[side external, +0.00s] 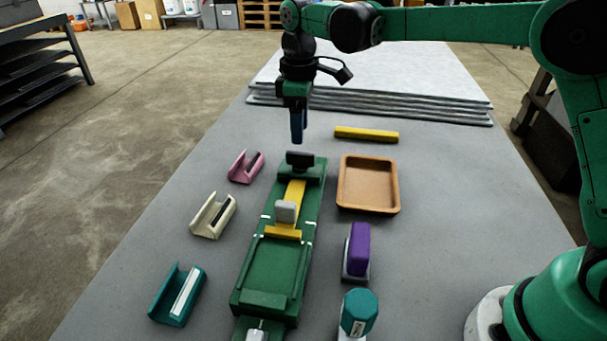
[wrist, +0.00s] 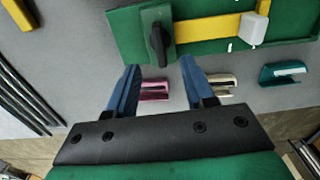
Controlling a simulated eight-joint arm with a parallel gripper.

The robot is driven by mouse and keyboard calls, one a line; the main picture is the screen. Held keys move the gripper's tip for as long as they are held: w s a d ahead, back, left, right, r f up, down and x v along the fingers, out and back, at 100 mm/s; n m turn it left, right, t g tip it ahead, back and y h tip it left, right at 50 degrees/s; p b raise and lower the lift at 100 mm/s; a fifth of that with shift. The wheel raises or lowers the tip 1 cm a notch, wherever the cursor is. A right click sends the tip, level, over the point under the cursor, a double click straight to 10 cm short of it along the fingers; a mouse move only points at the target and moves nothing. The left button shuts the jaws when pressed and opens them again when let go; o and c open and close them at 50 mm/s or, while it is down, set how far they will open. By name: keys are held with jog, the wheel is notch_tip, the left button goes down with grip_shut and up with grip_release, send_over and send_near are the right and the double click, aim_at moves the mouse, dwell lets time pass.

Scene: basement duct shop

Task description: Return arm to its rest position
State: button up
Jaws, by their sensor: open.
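My gripper (side external: 298,126) hangs from my green arm above the far end of a green fixture (side external: 270,265). In the wrist view my gripper (wrist: 158,72) has two blue fingers standing apart, with nothing between them. The fixture carries a yellow bar (side external: 294,191), a grey block (side external: 285,211) and a black knob (side external: 299,160). The knob also shows in the wrist view (wrist: 159,45), beyond the fingertips. The fingers look apart from the fixture and the holders.
Pink (side external: 246,166), cream (side external: 212,215) and teal (side external: 177,295) holders stand left of the fixture. Right are a yellow bar (side external: 366,135), an orange tray (side external: 368,209), a purple block (side external: 358,249) and a teal-capped item (side external: 359,312). Stacked grey sheets (side external: 370,108) lie at the back.

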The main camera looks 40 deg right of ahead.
jog(key=s+d+m+t, duration=0.3)
jog(key=s+m, duration=0.1)
jog(key=s, duration=0.4)
jog(key=s+d+m+t, duration=0.3)
jog(key=s+m+t, duration=0.1)
jog(key=s, duration=0.3)
jog(key=shift+s+r+m, duration=0.35)
jog(key=shift+m, duration=0.25)
